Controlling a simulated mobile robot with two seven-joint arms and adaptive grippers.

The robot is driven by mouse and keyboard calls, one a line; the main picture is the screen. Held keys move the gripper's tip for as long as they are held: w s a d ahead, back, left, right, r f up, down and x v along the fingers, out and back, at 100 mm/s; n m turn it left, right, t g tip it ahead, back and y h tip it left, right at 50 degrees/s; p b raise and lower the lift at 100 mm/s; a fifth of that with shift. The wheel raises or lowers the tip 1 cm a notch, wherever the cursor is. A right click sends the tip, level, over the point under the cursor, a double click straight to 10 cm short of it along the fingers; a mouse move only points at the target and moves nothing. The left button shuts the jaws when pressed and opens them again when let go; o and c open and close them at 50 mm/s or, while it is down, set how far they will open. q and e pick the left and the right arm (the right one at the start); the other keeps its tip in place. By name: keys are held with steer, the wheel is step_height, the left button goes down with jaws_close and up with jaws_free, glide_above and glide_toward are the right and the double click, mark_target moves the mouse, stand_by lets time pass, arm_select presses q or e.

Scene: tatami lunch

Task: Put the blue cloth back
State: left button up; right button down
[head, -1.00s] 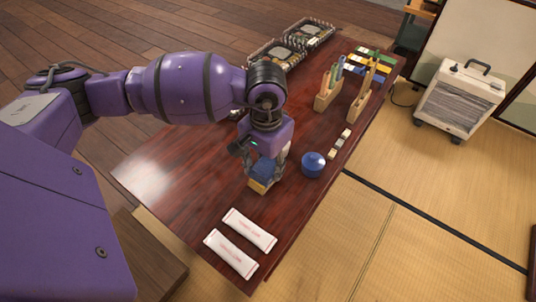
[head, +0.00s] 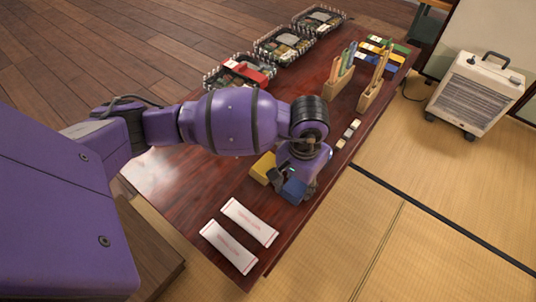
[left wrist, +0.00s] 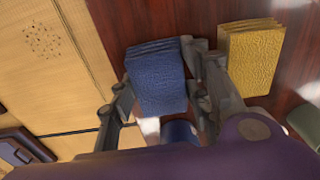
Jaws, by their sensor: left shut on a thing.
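The folded blue cloth (head: 292,191) is held between the fingers of my left gripper (head: 291,184), over the dark red table (head: 190,165) near its right edge. In the left wrist view the blue cloth (left wrist: 157,78) sits between the two fingers, one on each side. A folded yellow cloth (head: 262,168) lies just left of the gripper and shows apart from the blue one in the left wrist view (left wrist: 251,55). I cannot tell how high the blue cloth is above the table. My right gripper is not in view.
Two white packets (head: 249,222) lie in front. Wooden holders (head: 337,85), small pale blocks (head: 348,135), lunch boxes in wire baskets (head: 285,43) and coloured folded things (head: 385,58) stand farther back. A blue round thing (left wrist: 180,133) shows beneath the gripper in the wrist view.

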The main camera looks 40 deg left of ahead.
mark_target(297, 184)
arm_select(q)
steer(key=shift+f, duration=0.1)
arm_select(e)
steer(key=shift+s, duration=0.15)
arm_select(q)
steer(key=o, duration=1)
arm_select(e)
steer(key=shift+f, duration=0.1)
arm_select(q)
steer(key=shift+r, duration=0.2)
step_height(297, 184, up, 12)
steer(key=p, duration=0.4)
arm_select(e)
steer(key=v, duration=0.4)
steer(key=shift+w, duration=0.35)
